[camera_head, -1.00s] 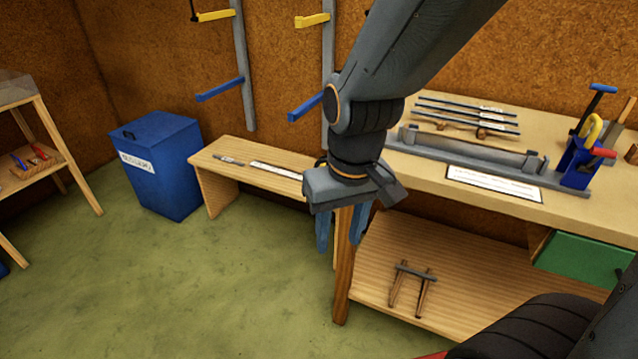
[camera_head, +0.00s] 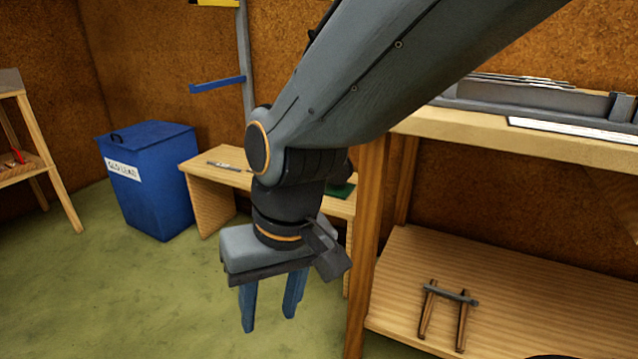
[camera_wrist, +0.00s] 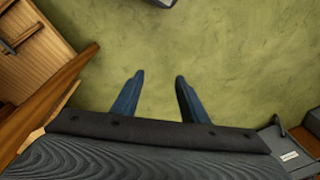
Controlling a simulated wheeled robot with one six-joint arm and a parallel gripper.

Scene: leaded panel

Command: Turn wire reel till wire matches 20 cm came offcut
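My gripper (camera_head: 270,312) hangs fingers-down over the open floor, in front of the low wooden bench (camera_head: 208,205). Its two blue fingers are apart with nothing between them; they also show in the wrist view (camera_wrist: 160,80), over bare green floor. A short thin grey strip (camera_head: 225,166), possibly the came offcut, lies on the low bench, left of my wrist. A dark green flat thing (camera_head: 341,190) shows on the same bench to the right of my wrist, partly hidden by it. I cannot make out the wire reel or any wire.
A blue lidded bin (camera_head: 155,185) stands left of the low bench. The tall workbench (camera_head: 540,148) is at the right, its leg close to my gripper. The floor at front left is clear.

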